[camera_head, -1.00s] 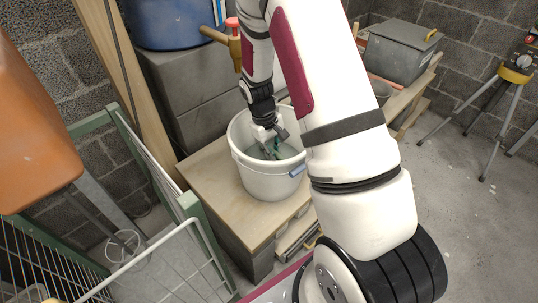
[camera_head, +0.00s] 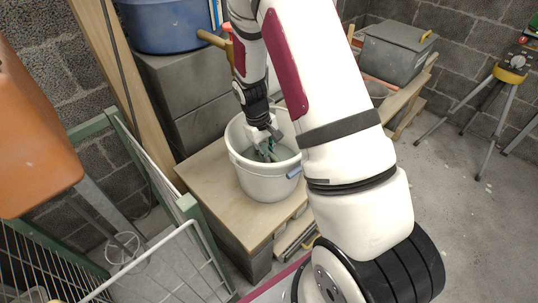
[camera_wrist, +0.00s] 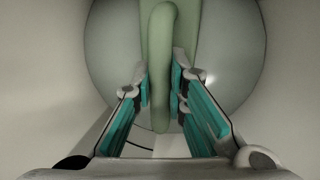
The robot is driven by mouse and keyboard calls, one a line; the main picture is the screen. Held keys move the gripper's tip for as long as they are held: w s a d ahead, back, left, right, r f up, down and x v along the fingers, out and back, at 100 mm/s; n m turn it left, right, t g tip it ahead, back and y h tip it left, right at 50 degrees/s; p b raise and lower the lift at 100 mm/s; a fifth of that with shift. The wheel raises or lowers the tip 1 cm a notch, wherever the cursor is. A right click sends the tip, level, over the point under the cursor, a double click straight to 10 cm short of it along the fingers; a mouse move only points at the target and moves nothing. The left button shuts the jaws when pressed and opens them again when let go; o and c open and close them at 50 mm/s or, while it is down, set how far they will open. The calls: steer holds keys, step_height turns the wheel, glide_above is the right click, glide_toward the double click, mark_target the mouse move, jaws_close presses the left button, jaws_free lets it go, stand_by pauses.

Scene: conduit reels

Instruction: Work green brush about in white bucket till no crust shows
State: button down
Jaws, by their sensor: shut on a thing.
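The white bucket (camera_head: 265,181) stands upright on a wooden board. My gripper (camera_head: 266,150) reaches down into it from above. In the wrist view my gripper (camera_wrist: 161,100) is shut on the green brush (camera_wrist: 160,60), with one teal-padded finger on each side of its pale green handle. The brush's head and bristles cannot be made out. In the head view the brush is mostly hidden by my gripper. The bucket's inside wall (camera_wrist: 35,80) fills the sides of the wrist view. I cannot tell whether any crust shows inside.
The wooden board (camera_head: 215,185) rests on grey blocks. A blue tub with a tap (camera_head: 165,25) stands behind on blocks. A wire cart (camera_head: 160,255) and an orange thing (camera_head: 35,140) are at left. A grey lidded box (camera_head: 395,52) sits at the back right.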

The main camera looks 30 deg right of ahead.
step_height(320, 180, up, 21)
steer(key=p, duration=1)
steer(key=shift+p, duration=0.35)
stand_by(0.8)
steer(key=shift+r, duration=0.1)
stand_by(0.4)
step_height(320, 180, up, 5)
steer(key=shift+f+p, duration=0.1)
steer(key=shift+p, duration=0.85)
